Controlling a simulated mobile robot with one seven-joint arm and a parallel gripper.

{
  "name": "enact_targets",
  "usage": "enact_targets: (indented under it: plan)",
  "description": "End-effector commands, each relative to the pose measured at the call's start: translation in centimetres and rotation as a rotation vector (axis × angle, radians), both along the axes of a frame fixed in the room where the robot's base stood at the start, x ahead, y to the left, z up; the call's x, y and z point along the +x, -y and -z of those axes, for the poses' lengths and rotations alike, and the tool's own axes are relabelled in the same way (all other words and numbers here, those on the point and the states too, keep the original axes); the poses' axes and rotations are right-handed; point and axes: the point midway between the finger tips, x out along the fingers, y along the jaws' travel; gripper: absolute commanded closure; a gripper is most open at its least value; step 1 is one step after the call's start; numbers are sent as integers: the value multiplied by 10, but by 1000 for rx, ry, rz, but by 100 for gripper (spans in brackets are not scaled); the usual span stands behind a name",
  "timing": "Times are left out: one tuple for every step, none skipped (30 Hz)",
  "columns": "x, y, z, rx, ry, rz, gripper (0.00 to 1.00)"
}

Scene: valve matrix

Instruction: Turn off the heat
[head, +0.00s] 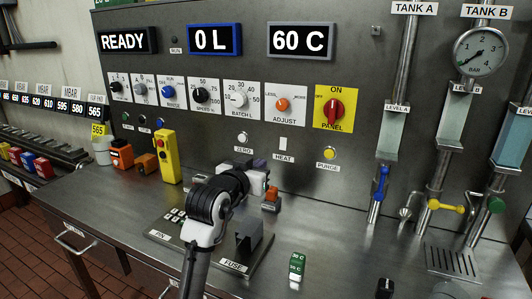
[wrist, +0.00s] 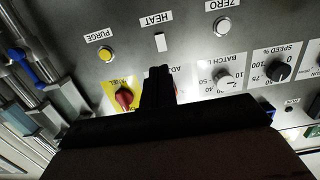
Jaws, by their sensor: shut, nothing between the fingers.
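The heat switch (head: 283,143) is a small white upright rectangle on the grey panel, above the label HEAT. It also shows in the wrist view (wrist: 160,42), where the picture is upside down. Whether it is on or off cannot be told. My gripper (wrist: 158,72) is shut and empty, its dark fingers reaching toward the panel just short of the switch in the wrist picture. They cover part of the ADJUST label. In the head view my arm is below the switch and the fingertips are hard to make out. The temperature display (head: 300,41) reads 60 C.
The zero button (head: 242,138) and yellow purge button (head: 329,153) flank the switch. The red panel knob (head: 333,108) and orange adjust knob (head: 282,104) are above it. A yellow pendant (head: 167,157) stands at left. The bench front right of my arm is mostly clear.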

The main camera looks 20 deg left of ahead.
Motion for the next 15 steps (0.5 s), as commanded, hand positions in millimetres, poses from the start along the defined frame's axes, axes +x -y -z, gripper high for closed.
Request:
enact_targets:
  plan:
    - [0, 1, 2, 0, -7, 3, 100]
    - [1, 1, 2, 0, -8, 4, 100]
    - [1, 1, 2, 0, -8, 4, 100]
    - [1, 1, 2, 0, -8, 4, 100]
    - [0, 1, 2, 0, -7, 3, 100]
    - [0, 1, 2, 0, -7, 3, 100]
    - [0, 1, 2, 0, -6, 3, 100]
    - [0, 1, 2, 0, -6, 3, 100]
    - [1, 1, 1, 0, -6, 3, 100]
    - [1, 1, 1, 0, -6, 2, 100]
    - [2, 1, 1, 0, -6, 3, 100]
    - [4, 1, 1, 0, -6, 3, 100]
    - [6, 1, 1, 0, -7, 3, 100]
    - [9, 1, 1, -1, -7, 3, 100]
    - [14, 1, 1, -1, -6, 3, 100]
